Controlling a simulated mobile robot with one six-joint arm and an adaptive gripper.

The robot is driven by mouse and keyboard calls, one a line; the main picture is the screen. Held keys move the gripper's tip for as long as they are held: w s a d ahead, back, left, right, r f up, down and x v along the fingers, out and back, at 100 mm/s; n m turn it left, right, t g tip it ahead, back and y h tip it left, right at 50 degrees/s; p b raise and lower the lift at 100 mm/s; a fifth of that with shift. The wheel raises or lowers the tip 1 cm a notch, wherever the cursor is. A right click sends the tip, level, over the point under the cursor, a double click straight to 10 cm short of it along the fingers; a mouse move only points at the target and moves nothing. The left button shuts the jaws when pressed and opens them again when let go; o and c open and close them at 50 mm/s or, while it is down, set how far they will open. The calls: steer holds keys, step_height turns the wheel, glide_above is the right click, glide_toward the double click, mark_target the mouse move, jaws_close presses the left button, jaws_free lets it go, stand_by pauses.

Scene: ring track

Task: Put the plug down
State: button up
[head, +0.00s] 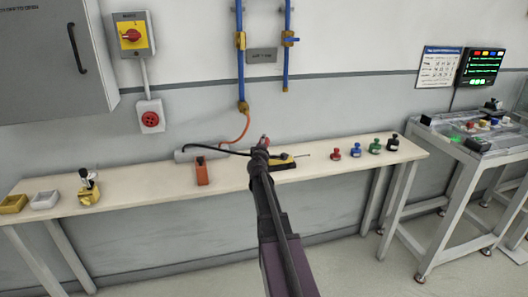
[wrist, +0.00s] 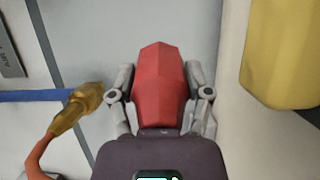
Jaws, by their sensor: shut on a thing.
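The red plug (wrist: 160,75) sits between the two grey fingers of my gripper (wrist: 160,90) in the wrist view, with a finger against each side. In the head view my gripper (head: 262,148) is over the middle of the bench, and only a small red tip of the plug (head: 264,140) shows past it. A black cable (head: 232,150) runs from the left toward my gripper; its end is hidden. A red round socket (head: 150,118) is on the wall at the left, well apart from my gripper.
The long pale bench (head: 130,187) has free room left of the orange block (head: 202,172). A yellow and black tool (head: 285,162) lies just right of my gripper. Several small coloured pieces stand farther right. An orange hose (head: 240,130) hangs from the blue pipe (head: 240,60).

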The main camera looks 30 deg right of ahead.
steer(key=shift+f+b, duration=1.35)
steer(key=shift+f, duration=0.2)
steer(key=shift+f, duration=0.15)
steer(key=o, duration=1.3)
steer(key=shift+o, duration=0.2)
steer(key=shift+r, duration=0.2)
steer(key=v, duration=1.2)
